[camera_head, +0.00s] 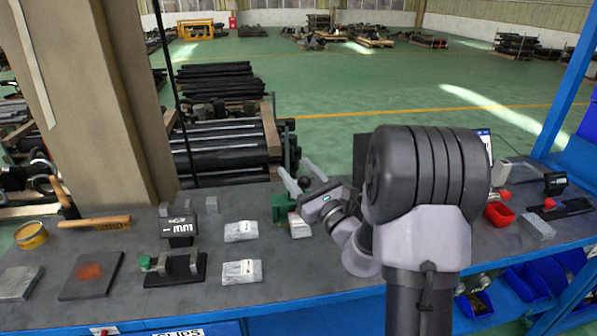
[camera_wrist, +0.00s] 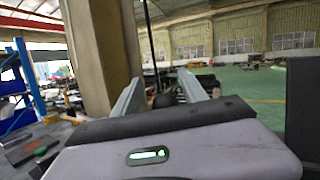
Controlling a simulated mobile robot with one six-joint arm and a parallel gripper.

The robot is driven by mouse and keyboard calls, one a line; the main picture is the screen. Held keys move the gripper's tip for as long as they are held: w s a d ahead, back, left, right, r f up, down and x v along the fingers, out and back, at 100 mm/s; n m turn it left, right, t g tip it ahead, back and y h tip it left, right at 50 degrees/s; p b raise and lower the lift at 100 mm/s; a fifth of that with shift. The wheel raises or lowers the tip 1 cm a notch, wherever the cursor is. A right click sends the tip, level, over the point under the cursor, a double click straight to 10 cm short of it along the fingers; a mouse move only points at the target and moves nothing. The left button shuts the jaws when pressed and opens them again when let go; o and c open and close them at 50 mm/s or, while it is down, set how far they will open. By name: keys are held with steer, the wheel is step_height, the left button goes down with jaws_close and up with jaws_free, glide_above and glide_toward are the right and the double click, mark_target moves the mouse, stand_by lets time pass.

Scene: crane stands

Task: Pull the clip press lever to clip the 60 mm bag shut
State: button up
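The green clip press (camera_head: 281,207) stands on the bench in the head view, left of my gripper. A pale bag (camera_head: 299,227) lies at its front; I cannot read its size or see a clip on it. The dark round knob of the press lever (camera_head: 305,183) shows between the fingers of my gripper (camera_head: 294,165). In the wrist view, the knob (camera_wrist: 163,101) sits between the two grey fingers of my gripper (camera_wrist: 160,85). The fingers stand apart, with gaps beside the knob. My gripper hides part of the press and the lever shaft.
Two more pale bags (camera_head: 240,231) (camera_head: 241,271) lie to the left. A black box marked mm (camera_head: 180,230) and a black fixture (camera_head: 175,270) stand farther left. A pillar (camera_head: 95,100) rises behind the bench's left side.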

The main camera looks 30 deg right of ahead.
steer(key=p+v, duration=0.3)
steer(key=v, duration=1.4)
steer(key=shift+s, duration=0.2)
steer(key=shift+d+f, duration=0.1)
